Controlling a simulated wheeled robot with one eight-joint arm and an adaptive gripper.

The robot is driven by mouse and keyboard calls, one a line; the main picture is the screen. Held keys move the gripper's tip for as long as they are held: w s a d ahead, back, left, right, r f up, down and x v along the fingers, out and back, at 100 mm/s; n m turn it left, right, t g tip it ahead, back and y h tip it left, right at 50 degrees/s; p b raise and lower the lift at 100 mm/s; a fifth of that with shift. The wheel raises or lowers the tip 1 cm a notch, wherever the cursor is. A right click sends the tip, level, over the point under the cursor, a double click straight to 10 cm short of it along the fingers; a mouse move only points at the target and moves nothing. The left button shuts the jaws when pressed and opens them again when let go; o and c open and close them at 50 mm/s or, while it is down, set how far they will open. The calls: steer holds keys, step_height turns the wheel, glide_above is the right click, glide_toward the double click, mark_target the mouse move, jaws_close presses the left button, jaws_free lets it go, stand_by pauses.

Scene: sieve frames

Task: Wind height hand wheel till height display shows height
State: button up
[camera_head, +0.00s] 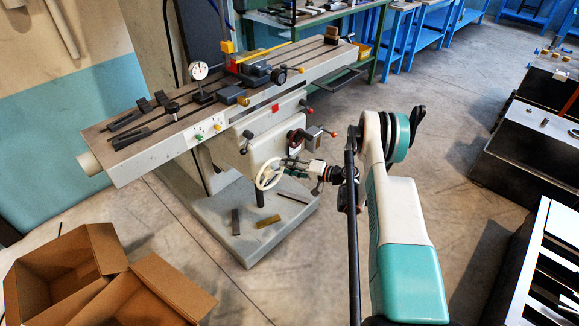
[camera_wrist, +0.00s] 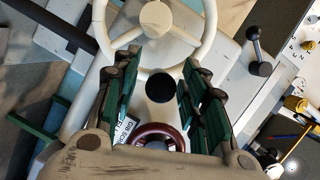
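A white spoked hand wheel (camera_head: 269,174) is on the front of the grey-white machine (camera_head: 258,138). It also shows at the top of the wrist view (camera_wrist: 153,14). My gripper (camera_head: 286,163) is beside its upper right in the head view. In the wrist view my gripper (camera_wrist: 158,66) has its two green-padded fingers apart, with the wheel's lower rim just beyond the tips. A round black disc (camera_wrist: 160,88) and a dark red ring (camera_wrist: 160,131) show between the fingers. A small lettered plate (camera_wrist: 125,129) is partly hidden by the left finger. I cannot make out a height reading.
A lever with a black knob (camera_wrist: 259,68) stands to the right of the wheel. The machine's long table (camera_head: 150,145) carries a dial gauge (camera_head: 198,71) and clamps. Open cardboard boxes (camera_head: 60,268) are at lower left. Loose bars (camera_head: 270,220) lie on the base.

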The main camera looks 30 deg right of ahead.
steer(key=v, duration=1.2)
steer(key=shift+a, duration=0.1)
